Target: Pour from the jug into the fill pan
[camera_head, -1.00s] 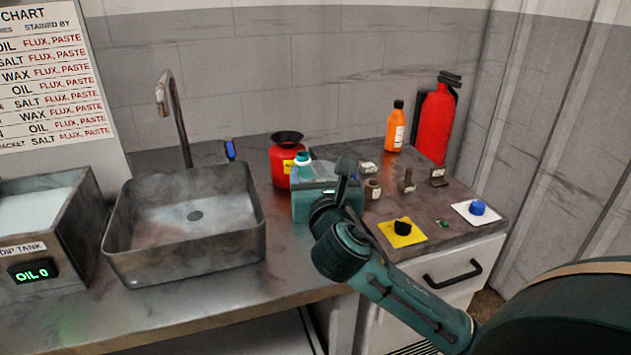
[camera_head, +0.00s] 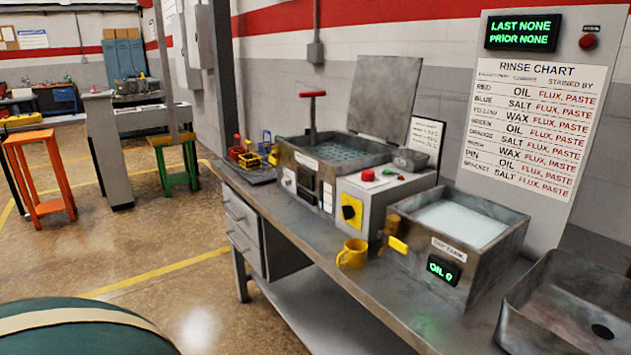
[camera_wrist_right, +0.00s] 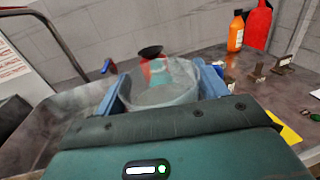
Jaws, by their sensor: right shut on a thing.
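My right gripper (camera_wrist_right: 160,88) shows in the right wrist view, its two blue fingers on either side of a clear, wide-mouthed vessel, which looks like the jug (camera_wrist_right: 158,96). The gripper is shut on it. The vessel's lower part is hidden behind the gripper body, and I cannot clearly tell what is inside. In the head view a small grey metal pan, which looks like the fill pan (camera_head: 410,161), sits on top of the white control box (camera_head: 385,195). Neither gripper shows in the head view.
The dip tank (camera_head: 408,228) reads OIL 0 and holds pale liquid. A yellow mug (camera_head: 352,254) stands near the bench's front edge. An open-lidded tank (camera_head: 295,160) with a red-handled lever is farther back. The sink (camera_head: 560,325) is at right. Bottles (camera_wrist_right: 236,32) stand behind the vessel.

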